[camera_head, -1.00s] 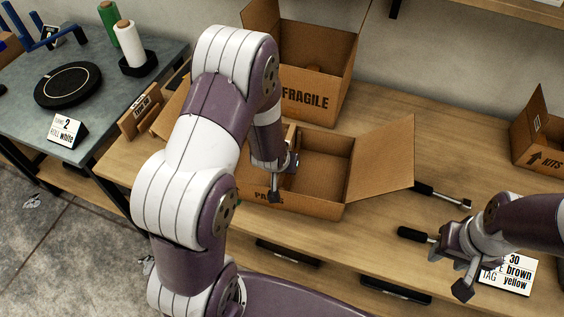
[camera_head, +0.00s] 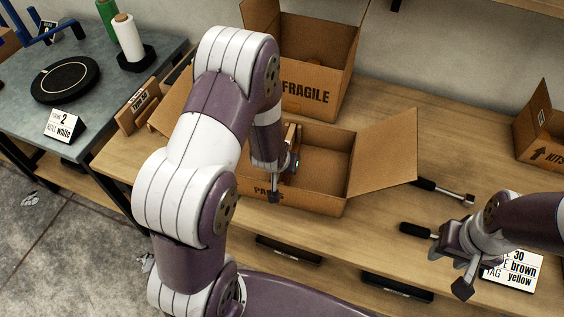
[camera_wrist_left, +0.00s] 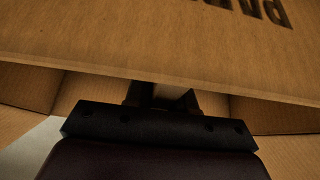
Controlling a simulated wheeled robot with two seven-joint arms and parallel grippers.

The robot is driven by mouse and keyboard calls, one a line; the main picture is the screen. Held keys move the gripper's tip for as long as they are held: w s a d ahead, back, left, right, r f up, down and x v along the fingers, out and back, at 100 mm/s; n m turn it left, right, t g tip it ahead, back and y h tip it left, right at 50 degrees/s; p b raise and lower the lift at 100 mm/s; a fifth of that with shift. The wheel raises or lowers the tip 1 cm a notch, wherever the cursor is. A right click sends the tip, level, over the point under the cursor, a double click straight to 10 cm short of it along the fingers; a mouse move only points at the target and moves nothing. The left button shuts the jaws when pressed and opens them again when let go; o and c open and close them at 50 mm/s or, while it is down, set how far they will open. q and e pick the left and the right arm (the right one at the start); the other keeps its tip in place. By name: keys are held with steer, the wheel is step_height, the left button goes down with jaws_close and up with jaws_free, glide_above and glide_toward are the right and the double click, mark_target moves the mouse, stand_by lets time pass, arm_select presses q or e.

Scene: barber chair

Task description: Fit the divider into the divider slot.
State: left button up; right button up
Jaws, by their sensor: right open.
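The open cardboard box (camera_head: 318,203) with "PA..." lettering stands on the wooden bench. My left gripper (camera_head: 283,178) is at the left part of the box, near its front wall. A thin upright tan piece (camera_head: 291,137), perhaps the divider, shows beside it, largely hidden by my arm. In the left wrist view, the lettered wall (camera_wrist_left: 150,45) covers the top, and my left gripper's dark fingers (camera_wrist_left: 168,98) show below its rim with a pale strip between them. Their grip is unclear, and the slot is hidden. My right gripper (camera_head: 452,263) is open and apart from the box.
A tall FRAGILE box (camera_head: 305,92) stands behind the open box, whose right flap (camera_head: 385,152) spreads outward. Black-handled tools (camera_head: 418,231) and a label card (camera_head: 515,270) lie near my right gripper. A KITS box (camera_head: 545,135) stands at right.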

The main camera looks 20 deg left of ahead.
arm_select(q)
steer(key=o, duration=0.4)
steer(key=p+v, duration=0.2)
steer(key=v, duration=1.1)
steer(key=shift+p, duration=0.3)
steer(key=shift+f, duration=0.1)
